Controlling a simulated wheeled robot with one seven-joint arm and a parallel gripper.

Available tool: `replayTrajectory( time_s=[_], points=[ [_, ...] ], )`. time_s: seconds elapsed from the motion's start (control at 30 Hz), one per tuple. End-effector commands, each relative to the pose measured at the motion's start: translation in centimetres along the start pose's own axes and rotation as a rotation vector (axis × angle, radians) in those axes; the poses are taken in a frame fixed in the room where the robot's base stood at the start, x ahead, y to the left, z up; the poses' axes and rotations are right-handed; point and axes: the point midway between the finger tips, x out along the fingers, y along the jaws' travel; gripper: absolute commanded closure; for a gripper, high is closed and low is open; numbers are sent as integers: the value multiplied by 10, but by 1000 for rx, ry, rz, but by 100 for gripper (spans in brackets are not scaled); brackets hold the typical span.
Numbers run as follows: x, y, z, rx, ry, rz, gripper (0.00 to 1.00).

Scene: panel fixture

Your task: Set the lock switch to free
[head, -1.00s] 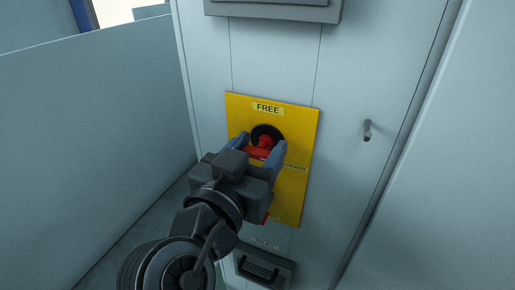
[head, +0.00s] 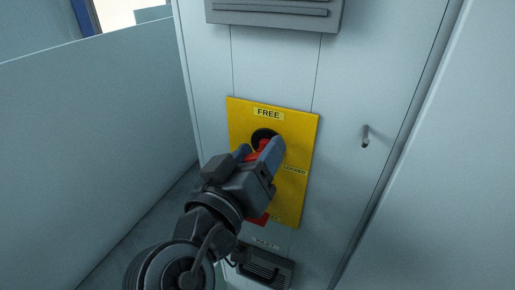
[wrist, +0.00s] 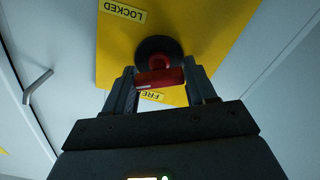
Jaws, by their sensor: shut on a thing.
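The lock switch is a red handle (head: 263,146) on a round black hub (head: 262,134), set in a yellow panel (head: 302,140). A FREE label (head: 268,113) is above the hub and a LOCKED label (head: 295,170) is to its lower right. My gripper (head: 261,152) is shut on the handle, and its right finger hides much of it. In the wrist view the red handle (wrist: 160,78) lies crosswise between the two dark fingers. The LOCKED label (wrist: 123,10) shows upside down there, and the FREE label (wrist: 152,96) is partly covered.
A small peg-like handle (head: 366,136) sticks out of the pale cabinet wall right of the panel. A grey box (head: 275,14) is above and a vent-like unit (head: 264,266) is below. A pale partition (head: 80,150) stands at the left.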

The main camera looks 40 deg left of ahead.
Motion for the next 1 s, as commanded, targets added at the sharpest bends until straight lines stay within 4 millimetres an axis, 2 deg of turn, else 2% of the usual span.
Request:
replayTrajectory(
  time_s=[0.7,1.0],
  points=[
    [0,-2,-2,-679,0,-1,75],
    [0,-4,1,-912,0,-2,75]
  ],
)
